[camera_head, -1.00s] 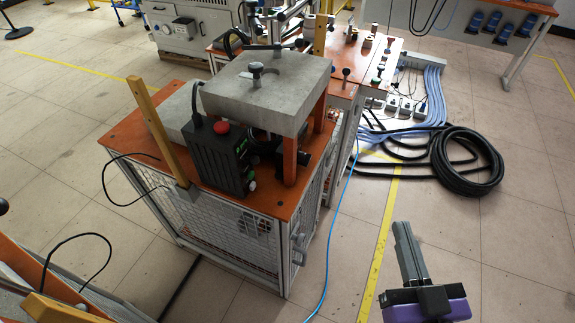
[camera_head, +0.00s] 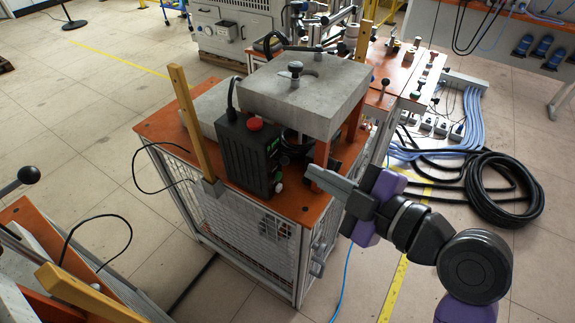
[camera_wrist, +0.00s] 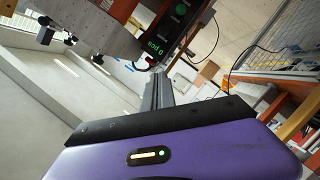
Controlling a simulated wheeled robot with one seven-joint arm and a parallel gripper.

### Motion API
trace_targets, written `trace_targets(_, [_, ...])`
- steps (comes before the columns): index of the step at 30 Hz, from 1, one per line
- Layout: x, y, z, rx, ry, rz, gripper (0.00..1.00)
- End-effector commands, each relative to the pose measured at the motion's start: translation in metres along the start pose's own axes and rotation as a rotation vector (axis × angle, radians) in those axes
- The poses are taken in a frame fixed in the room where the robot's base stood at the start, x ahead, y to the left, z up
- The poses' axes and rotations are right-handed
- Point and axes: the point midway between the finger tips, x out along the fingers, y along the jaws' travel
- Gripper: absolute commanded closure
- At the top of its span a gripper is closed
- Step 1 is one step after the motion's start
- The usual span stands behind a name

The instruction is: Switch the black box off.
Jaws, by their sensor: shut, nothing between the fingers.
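The black box (camera_head: 245,160) stands upright on the orange top of a caged cart, with a red button (camera_head: 255,124) on its top and a cable rising from it. Small green and white knobs show low on its right side. My gripper (camera_head: 312,174) is shut and empty, to the right of the box at about its lower height, pointing left and apart from it in the picture. In the wrist view the black box (camera_wrist: 184,22) appears tilted at the top, with a green round part and green lettering, beyond my gripper's closed fingers (camera_wrist: 158,80).
A grey slab (camera_head: 305,95) on orange posts stands just behind and right of the box. A wooden post (camera_head: 190,125) rises at the cart's front left. A coiled black hose (camera_head: 503,190) lies on the floor at right. Open floor lies in front of the cart.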

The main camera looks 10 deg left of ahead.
Motion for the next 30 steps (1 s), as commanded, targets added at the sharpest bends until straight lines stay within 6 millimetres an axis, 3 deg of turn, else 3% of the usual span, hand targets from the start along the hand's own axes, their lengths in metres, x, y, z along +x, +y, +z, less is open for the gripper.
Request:
trace_targets(5, [-0.001, -0.019, -0.003, -0.121, 0.017, -0.078, 1.0])
trace_targets(20, [0.002, -0.02, -0.003, -0.148, 0.016, -0.079, 1.0])
trace_targets(26, [0.026, -0.022, -0.005, -0.148, 0.018, -0.082, 1.0])
trace_targets(30, [0.053, -0.024, -0.005, -0.147, 0.018, -0.082, 1.0])
